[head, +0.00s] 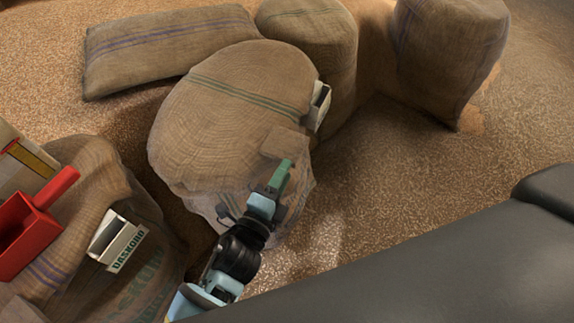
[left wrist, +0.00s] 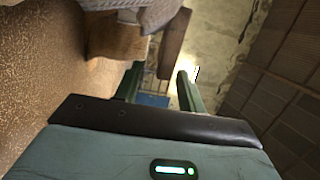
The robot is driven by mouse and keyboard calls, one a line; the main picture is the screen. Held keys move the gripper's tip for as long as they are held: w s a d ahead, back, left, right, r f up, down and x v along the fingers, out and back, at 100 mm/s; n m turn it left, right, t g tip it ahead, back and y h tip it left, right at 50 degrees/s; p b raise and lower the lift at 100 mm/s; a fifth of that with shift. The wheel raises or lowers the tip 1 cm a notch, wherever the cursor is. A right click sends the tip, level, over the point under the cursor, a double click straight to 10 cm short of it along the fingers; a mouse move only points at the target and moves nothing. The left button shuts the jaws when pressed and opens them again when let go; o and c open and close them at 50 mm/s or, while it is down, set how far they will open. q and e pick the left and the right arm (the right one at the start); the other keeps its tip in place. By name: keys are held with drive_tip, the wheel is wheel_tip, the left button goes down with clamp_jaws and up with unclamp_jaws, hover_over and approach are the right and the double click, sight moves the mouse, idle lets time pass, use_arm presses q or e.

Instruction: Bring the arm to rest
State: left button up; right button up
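My left gripper (head: 284,172) has green fingers and sits in front of the lower right side of a large round burlap sack (head: 235,100) in the head view. Its blue and black arm comes up from the bottom edge. In the left wrist view the two green fingers of this gripper (left wrist: 160,74) stand apart with a clear gap and nothing held between them. Whether the gripper touches the sack cannot be told. My right gripper is not in view.
A burlap sack with a white label box (head: 117,241) and a red scoop (head: 32,228) are at the left. More sacks stand behind: a striped flat one (head: 165,45), an upright one (head: 312,40), another at right (head: 448,55). Grain-covered floor (head: 400,170) is open at right.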

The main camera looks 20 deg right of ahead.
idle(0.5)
use_arm(q)
drive_tip(key=s+a+f+n+g+y, duration=0.2)
drive_tip(key=s+a+f+n+y, duration=0.5)
drive_tip(key=s+a+f+n, duration=0.7)
drive_tip(key=s+a+f+n+g+y, duration=0.2)
drive_tip(key=s+a+n, duration=0.3)
drive_tip(key=s+a, duration=0.4)
drive_tip(key=s+a+f+n+g+y, duration=0.1)
drive_tip(key=s+a+n+g+y, duration=0.15)
drive_tip(key=s+a+n, duration=0.65)
drive_tip(key=w+d+r+m+t+p, duration=0.1)
drive_tip(key=r+p, duration=0.9)
drive_tip(key=w+d+r+m+t+p, duration=0.1)
drive_tip(key=w+r+m+p, duration=0.1)
drive_tip(key=r+p, duration=0.8)
drive_tip(key=shift+w+h, duration=0.2)
drive_tip(key=shift+h, duration=0.25)
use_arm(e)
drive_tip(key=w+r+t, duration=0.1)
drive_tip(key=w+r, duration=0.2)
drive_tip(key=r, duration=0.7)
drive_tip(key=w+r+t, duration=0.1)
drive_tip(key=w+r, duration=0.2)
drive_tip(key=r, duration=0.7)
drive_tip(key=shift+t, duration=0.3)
use_arm(q)
drive_tip(key=shift+s+f, duration=0.1)
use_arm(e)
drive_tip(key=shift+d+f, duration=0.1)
